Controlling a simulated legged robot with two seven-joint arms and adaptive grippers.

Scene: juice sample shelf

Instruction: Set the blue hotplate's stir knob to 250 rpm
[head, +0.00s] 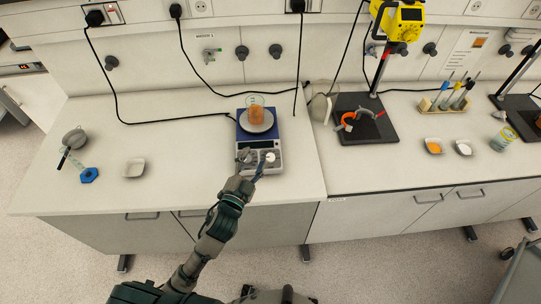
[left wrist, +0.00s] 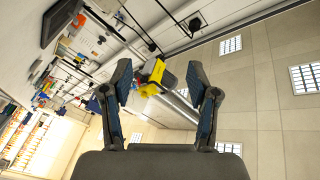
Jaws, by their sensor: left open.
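The blue hotplate (head: 243,132) stands on the left bench in the head view, with a pale front panel carrying dark and light controls. A beaker of orange liquid (head: 256,112) stands on its round top plate. My left gripper (head: 252,163) is at the front panel and covers part of its left and middle. Its fingers are spread, with nothing seen between them; I cannot tell whether they touch a knob. The knob markings are too small to read. The left wrist view shows the open fingers (left wrist: 158,82) but not the hotplate. My right gripper is not seen.
A blue hexagonal piece (head: 89,175), a grey bowl (head: 75,138) and a white dish (head: 134,168) lie at the left. A yellow overhead stirrer (head: 398,20) stands right on its dark base. Black cables hang behind the hotplate. Bench between dish and hotplate is clear.

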